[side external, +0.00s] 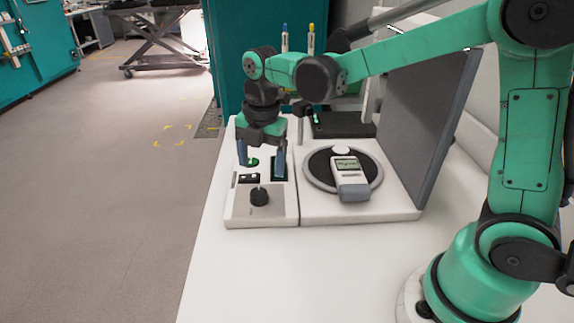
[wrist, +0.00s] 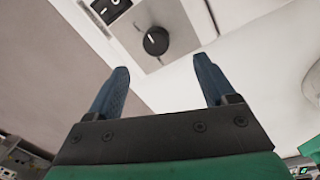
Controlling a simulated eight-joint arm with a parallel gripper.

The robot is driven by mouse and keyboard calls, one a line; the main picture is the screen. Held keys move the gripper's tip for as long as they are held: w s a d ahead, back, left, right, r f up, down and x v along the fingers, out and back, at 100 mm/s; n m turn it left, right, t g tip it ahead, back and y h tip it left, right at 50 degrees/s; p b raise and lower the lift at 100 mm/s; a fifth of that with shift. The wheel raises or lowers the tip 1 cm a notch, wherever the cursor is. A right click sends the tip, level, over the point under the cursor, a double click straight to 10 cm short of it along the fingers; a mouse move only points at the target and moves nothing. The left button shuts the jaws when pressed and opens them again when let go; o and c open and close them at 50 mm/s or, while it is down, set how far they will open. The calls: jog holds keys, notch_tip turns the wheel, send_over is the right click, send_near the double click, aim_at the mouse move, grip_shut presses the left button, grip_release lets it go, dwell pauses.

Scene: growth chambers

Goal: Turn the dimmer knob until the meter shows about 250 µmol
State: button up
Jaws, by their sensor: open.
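The dimmer knob (side external: 260,196) is a black round knob near the front of a white control box (side external: 240,213). In the wrist view the knob (wrist: 156,41) shows a white pointer line and lies beyond the fingertips, between their lines. My gripper (side external: 261,166) is open and empty above the box, behind the knob in the side view and apart from it. Its two blue fingers also show in the wrist view (wrist: 162,68). The meter (side external: 347,178) is a handheld white and grey device with a greenish display, lying on a round dark plate; its digits are too small to read.
A black rocker switch (side external: 248,178) sits on the box beside the knob. A tall grey panel (side external: 425,130) stands right of the round plate (side external: 322,180). Two bottles or pens, blue-topped and yellow-topped (side external: 311,40), stand behind. The white table (side external: 300,270) is clear in front.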

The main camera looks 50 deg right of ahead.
aim_at(259, 192)
jog(key=n, duration=0.1)
jog(key=w+f+n, duration=0.1)
jog(key=shift+a+f+n+g, duration=0.15)
jog(key=shift+f+n+g, duration=0.1)
jog(key=shift+n+g, duration=0.15)
jog(key=shift+f, duration=2.85)
grip_shut()
